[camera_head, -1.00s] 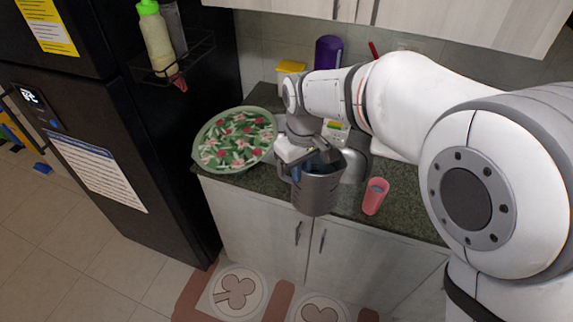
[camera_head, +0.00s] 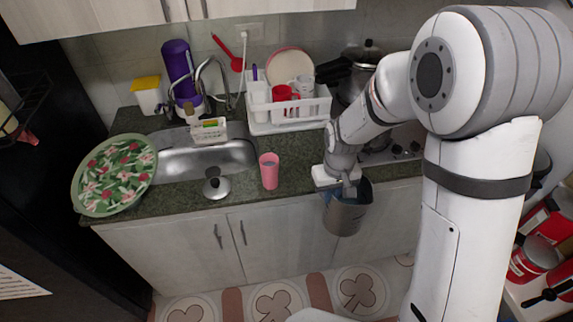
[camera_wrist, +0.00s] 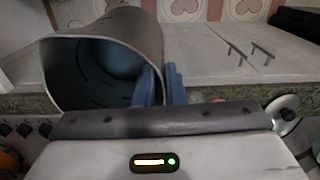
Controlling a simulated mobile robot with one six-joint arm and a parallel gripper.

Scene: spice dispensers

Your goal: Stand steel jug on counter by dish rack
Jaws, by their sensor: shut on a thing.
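The steel jug (camera_head: 345,217) is grey and hangs from my gripper (camera_head: 347,187) in front of the counter's front edge, right of the pink cup. In the wrist view the jug (camera_wrist: 150,45) shows its open mouth, with my blue-grey fingertips (camera_wrist: 160,85) at its rim. My gripper is shut on the jug. The white dish rack (camera_head: 290,113) stands on the green-speckled counter (camera_head: 225,203) behind and left of my gripper, holding red and white cups and a plate. The jug's handle is hidden.
A pink cup (camera_head: 269,171) stands near the counter's front edge, beside a small lid (camera_head: 216,186). The sink (camera_head: 200,158) and a floral tray (camera_head: 115,175) are further left. A dark pot (camera_head: 362,62) and the stove lie behind my arm. Counter between cup and gripper is clear.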

